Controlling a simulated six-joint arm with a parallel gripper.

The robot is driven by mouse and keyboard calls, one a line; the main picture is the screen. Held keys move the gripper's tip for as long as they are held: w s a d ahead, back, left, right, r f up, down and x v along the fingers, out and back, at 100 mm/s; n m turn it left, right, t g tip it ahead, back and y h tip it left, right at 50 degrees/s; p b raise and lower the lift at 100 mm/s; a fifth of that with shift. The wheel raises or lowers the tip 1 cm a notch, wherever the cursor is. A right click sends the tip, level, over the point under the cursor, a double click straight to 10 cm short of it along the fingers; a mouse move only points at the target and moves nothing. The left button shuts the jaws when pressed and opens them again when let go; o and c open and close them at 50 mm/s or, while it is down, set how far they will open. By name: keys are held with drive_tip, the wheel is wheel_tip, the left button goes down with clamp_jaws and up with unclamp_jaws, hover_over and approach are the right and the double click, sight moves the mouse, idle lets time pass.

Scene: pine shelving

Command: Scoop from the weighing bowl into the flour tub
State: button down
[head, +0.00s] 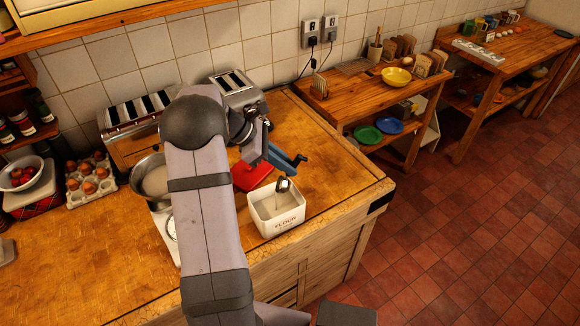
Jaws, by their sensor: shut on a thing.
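The white flour tub (275,227), lettered FLOUR, stands open near the counter's front right corner, with pale flour inside. The metal weighing bowl (143,168) sits on a white scale (162,228) at left, with pale flour in it; my arm partly covers bowl and scale. My gripper (268,150) is above and behind the tub, shut on the scoop. How the jaws grip the handle is too small to tell.
A red flat item (252,175) lies behind the tub. Two toasters (135,112) (237,90) stand along the wall. An egg tray (90,180) and a bowl of red fruit (20,173) are at left. The counter's right end is clear.

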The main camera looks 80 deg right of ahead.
drive_tip(key=shift+w, duration=0.1)
drive_tip(key=shift+w+a+g+b, duration=0.2)
drive_tip(key=shift+w+g+b, duration=0.15)
drive_tip(key=shift+w+g, duration=0.3)
drive_tip(key=shift+w+a+r+g+h, duration=0.1)
drive_tip(key=shift+w+r+g+h, duration=0.2)
drive_tip(key=shift+g, duration=0.25)
drive_tip(key=shift+w, duration=0.1)
drive_tip(key=shift+w+a+g, duration=0.15)
drive_tip(key=shift+w+g, duration=0.45)
drive_tip(key=shift+g, duration=0.1)
idle(0.8)
